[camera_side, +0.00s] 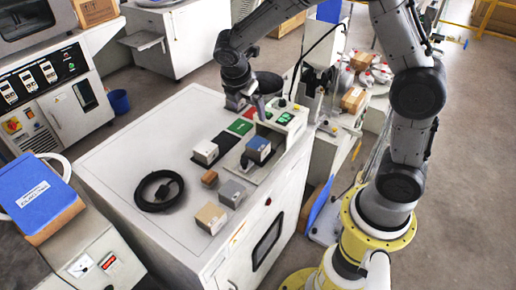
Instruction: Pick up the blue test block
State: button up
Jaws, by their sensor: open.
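A white block (205,152), a small brown block (209,178), a grey block (232,193) and a tan block (210,217) stand nearby. A black cable coil (160,191) lies left. A green-buttoned control box (283,118) is behind right. The top's left side is clear.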

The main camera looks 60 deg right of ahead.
jog(key=g, duration=0.1)
send_near(257, 144)
jog(key=x, duration=0.5)
jog(key=shift+w+d+f, duration=0.1)
jog(key=shift+w+d, duration=0.1)
jog(key=shift+d, duration=0.2)
jog(key=shift+s+a+x, duration=0.15)
jog(key=shift+x, duration=1.25)
jog(key=shift+s+a+x, duration=0.1)
jog(key=shift+a+x, duration=0.1)
jog(key=shift+x, duration=1.25)
jog(key=shift+f, duration=0.15)
jog(key=shift+c, duration=0.2)
grip_shut()
